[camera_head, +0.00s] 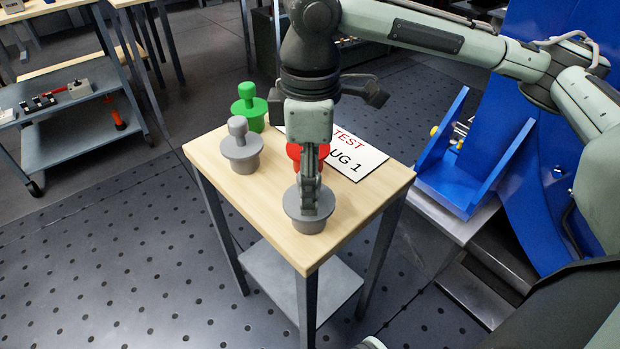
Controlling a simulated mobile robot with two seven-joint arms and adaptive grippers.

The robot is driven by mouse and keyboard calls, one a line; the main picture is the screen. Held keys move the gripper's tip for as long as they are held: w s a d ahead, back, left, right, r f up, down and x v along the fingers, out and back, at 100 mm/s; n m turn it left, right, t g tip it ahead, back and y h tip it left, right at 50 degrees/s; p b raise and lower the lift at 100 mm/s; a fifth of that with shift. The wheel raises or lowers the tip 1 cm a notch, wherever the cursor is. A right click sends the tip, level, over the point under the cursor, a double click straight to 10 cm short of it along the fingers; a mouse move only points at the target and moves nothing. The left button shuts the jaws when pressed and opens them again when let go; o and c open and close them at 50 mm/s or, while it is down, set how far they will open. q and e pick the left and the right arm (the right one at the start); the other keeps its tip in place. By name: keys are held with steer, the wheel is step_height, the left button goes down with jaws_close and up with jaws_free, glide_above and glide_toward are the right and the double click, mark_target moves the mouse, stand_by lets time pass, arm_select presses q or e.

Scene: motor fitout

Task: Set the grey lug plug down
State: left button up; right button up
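A grey lug plug (293,212) is upright at the front corner of the small wooden-topped table (262,212). My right gripper (311,204) comes down on it from above, and its fingers look closed around the knob, which they hide. The plug's base is at or just above the tabletop; I cannot tell which. A second grey plug (241,152) stands upright to the left on the same table. My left gripper is not in view.
A green plug (250,107) stands at the table's back left corner. A red plug (293,151) is partly hidden behind my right gripper. A white sign (358,157) with red and black lettering lies at the back right. A blue fixture (455,180) stands right of the table.

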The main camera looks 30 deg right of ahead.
steer(key=shift+r, duration=0.1)
steer(key=shift+r, duration=0.35)
step_height(320, 180, up, 10)
steer(key=shift+w+r+p, duration=0.1)
steer(key=shift+r+p, duration=0.05)
steer(key=shift+p, duration=0.7)
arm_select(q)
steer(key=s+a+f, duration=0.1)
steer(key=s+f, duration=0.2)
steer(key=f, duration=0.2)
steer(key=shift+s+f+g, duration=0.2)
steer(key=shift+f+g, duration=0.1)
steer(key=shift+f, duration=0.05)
arm_select(e)
steer(key=shift+r, duration=0.45)
